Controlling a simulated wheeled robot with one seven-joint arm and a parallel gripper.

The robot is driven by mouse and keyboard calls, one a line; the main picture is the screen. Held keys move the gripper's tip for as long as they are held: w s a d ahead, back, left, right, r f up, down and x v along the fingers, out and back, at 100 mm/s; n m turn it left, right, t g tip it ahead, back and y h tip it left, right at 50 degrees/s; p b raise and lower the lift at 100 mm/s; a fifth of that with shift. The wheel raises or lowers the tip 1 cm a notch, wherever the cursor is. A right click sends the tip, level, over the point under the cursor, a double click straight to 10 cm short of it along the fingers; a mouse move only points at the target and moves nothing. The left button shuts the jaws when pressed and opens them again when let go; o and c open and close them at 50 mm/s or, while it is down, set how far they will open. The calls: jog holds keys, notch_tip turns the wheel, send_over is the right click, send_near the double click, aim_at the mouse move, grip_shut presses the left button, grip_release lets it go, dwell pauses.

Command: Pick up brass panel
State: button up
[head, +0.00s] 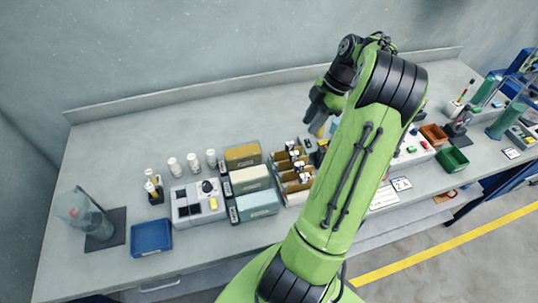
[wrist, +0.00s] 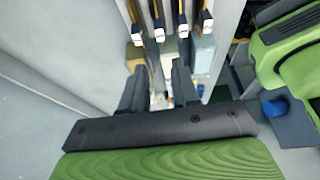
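Several brown-gold panels (head: 286,157) stand in a pale rack (head: 294,199) in the head view, with small black-and-white pieces on them. I cannot tell which one is the brass panel. In the wrist view, thin gold-edged panels with white ends (wrist: 158,33) show beyond the fingertips, at the top. My gripper (wrist: 157,75) has its two dark fingers apart, with no panel clearly held between them. In the head view my gripper (head: 318,112) hangs above the bench, behind and right of the rack. My arm hides part of the bench there.
Left of the rack stand yellow, cream and teal boxes (head: 257,204), a grey control unit (head: 197,205), white bottles (head: 193,162) and a blue tray (head: 151,237). A green bin (head: 452,160) and a brown bin (head: 433,134) sit to the right. The bench's back-left is clear.

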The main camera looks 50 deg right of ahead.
aim_at(295, 152)
jog(key=x, duration=0.3)
jog(key=b+x, duration=0.1)
jog(key=x, duration=0.3)
jog(key=b+x, duration=0.1)
jog(key=x, duration=0.2)
jog(key=shift+s+f, duration=0.25)
jog(key=shift+f, duration=0.15)
jog(key=x, duration=0.5)
jog(key=shift+w+d, duration=0.1)
jog(key=shift+d, duration=0.15)
grip_shut()
